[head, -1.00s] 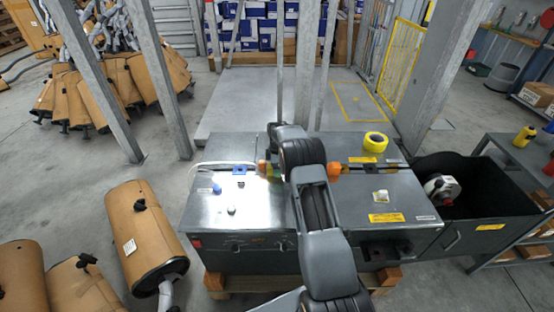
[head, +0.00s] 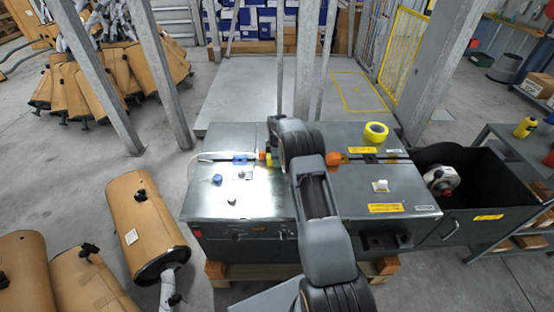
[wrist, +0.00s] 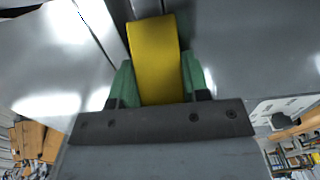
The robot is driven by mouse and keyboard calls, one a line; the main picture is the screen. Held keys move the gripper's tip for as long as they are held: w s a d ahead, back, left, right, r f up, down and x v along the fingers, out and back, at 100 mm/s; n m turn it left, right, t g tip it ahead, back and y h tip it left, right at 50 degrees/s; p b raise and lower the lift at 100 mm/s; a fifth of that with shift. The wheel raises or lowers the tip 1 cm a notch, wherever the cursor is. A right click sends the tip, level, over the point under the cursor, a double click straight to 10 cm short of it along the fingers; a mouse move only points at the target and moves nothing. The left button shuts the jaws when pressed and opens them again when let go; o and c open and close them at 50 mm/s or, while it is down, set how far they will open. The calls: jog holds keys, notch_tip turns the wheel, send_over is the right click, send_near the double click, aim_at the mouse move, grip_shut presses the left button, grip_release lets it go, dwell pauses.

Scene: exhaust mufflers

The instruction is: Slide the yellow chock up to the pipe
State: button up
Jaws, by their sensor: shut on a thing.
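The yellow chock (wrist: 156,50) is in my gripper (wrist: 158,82) in the wrist view. The two green fingers are shut on its sides, and its far end reaches out past them over a grey metal surface. In the head view my arm hides the gripper and most of what it holds; a small yellow and orange patch (head: 262,155) shows just left of the arm on the bench top (head: 215,205). I cannot clearly make out the pipe or its distance from the chock.
An orange block (head: 335,159) and a yellow tape roll (head: 376,131) are on the bench right of my arm. Small blue and grey pieces lie left of it. A dark open bin (head: 490,190) adjoins the bench's right. Mufflers (head: 143,225) lie on the floor at left.

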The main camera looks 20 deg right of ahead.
jog(key=c, duration=0.3)
jog(key=shift+c, duration=0.2)
jog(key=shift+s+d+b, duration=0.15)
jog(key=shift+s+d, duration=0.2)
jog(key=shift+d, duration=0.45)
jog(key=shift+s+d+b, duration=0.15)
jog(key=shift+s+d, duration=0.15)
jog(key=shift+d, duration=0.5)
jog(key=shift+s+d+b, duration=0.15)
jog(key=shift+s+d, duration=0.2)
jog(key=shift+d, duration=0.45)
jog(key=o, duration=1.1)
jog(key=shift+c, duration=0.2)
notch_tip(320, 180, up, 14)
